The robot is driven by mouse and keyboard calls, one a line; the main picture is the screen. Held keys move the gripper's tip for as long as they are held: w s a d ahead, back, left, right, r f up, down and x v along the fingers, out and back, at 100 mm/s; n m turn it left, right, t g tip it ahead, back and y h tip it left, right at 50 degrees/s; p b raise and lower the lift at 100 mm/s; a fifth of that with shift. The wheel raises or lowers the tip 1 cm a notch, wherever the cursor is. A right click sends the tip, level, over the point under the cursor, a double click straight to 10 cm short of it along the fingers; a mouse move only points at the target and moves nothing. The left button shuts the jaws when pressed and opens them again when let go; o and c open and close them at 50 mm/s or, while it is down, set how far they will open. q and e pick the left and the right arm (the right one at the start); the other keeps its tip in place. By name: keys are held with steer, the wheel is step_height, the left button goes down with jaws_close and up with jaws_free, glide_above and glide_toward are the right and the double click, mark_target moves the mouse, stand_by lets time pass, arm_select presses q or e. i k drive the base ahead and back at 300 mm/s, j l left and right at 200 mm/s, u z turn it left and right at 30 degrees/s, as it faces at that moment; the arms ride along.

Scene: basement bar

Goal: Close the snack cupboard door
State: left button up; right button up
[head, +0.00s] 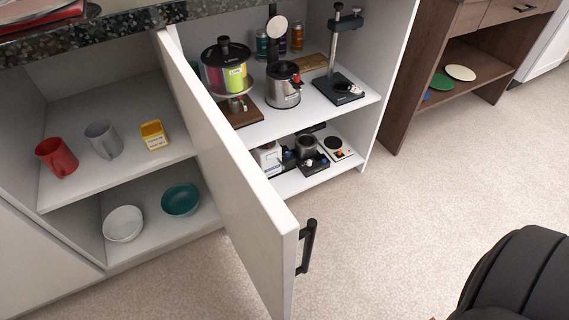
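The white cupboard door (235,180) stands wide open in the head view, swung out towards me. Its far edge is at the upright between two open cupboard bays, and I cannot tell for sure which bay it covers. A black bar handle (307,246) is on its near end, on the right-hand face. Neither of my grippers shows in the view, and nothing visible touches the door or handle.
The left bay's shelf (75,185) holds mugs and a yellow container, with bowls below. The right bay's shelf (310,115) holds appliances. A brown shelf unit (430,65) stands right. The pale floor (400,220) is clear beside the handle.

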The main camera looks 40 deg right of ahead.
mark_target(264, 233)
steer(key=l+u, duration=0.1)
steer(key=l, duration=0.25)
steer(key=k+l+u, duration=0.1)
steer(key=l, duration=0.2)
steer(key=k+l+u, duration=0.1)
steer(key=l, duration=0.25)
steer(key=k+l, duration=0.35)
steer(key=j+u, duration=0.1)
steer(key=k+j, duration=0.05)
steer(key=j, duration=0.05)
